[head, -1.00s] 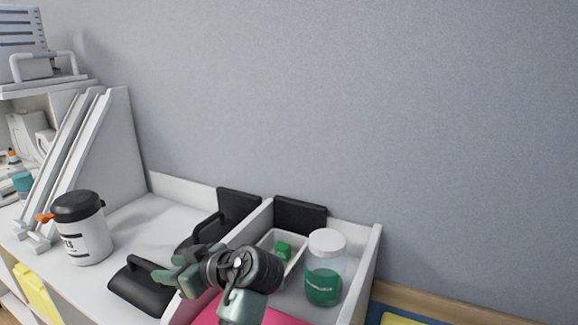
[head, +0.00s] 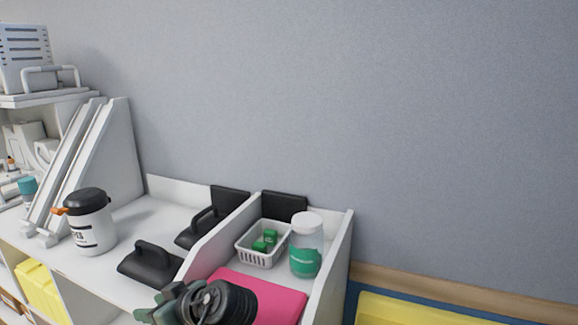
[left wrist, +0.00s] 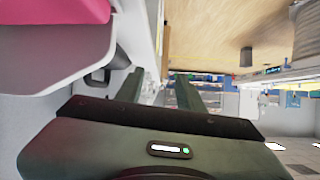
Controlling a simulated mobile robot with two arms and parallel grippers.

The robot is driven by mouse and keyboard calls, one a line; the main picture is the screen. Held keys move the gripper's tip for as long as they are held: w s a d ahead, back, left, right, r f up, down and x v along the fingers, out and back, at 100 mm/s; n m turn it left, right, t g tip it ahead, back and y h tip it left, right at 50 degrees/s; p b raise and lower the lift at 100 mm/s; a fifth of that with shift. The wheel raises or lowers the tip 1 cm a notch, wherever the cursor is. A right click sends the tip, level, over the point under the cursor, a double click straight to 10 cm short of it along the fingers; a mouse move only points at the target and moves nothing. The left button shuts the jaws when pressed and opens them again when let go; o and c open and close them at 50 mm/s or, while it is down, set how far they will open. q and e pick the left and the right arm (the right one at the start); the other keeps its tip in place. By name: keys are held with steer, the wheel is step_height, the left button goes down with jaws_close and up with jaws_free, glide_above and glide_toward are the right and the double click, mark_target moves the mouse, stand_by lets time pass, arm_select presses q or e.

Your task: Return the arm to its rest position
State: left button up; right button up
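My left gripper (head: 158,308) shows at the bottom edge of the head view, grey-green, with my black wrist joint beside it. It is in front of the pink folder or board and the shelf unit, partly cut off by the frame. In the left wrist view its two fingers (left wrist: 160,92) stand apart with nothing between them. My right gripper is in neither view.
A pink flat item (head: 265,295) lies in a white divided organizer with a white basket (head: 246,257) holding green blocks and a jar (head: 306,262). Black handled blocks (head: 148,265) and a white canister (head: 92,235) stand left.

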arm_select(q)
steer(key=s+d+f+m+h, duration=0.1)
steer(key=s+f+m+h, duration=0.25)
steer(key=s+f, duration=0.45)
steer(key=s+f+m+h, duration=0.3)
steer(key=s+f+m, duration=0.15)
steer(key=f, duration=0.55)
steer(key=s+d+f+m+g+h, duration=0.1)
steer(key=s+d+f+m+h, duration=0.15)
steer(key=s, duration=0.55)
steer(key=s+d+f+m+g+h, duration=0.1)
steer(key=s+d+m+h, duration=0.2)
steer(key=s, duration=0.5)
step_height(320, 180, down, 26)
steer(key=s+r+g, duration=0.1)
steer(key=s+a+f+g, duration=0.1)
steer(key=s+a+f, duration=0.1)
steer(key=s+f, duration=1.4)
steer(key=shift+s+f+m+y, duration=0.3)
steer(key=shift+f+m+y, duration=0.1)
steer(key=shift+f, duration=0.15)
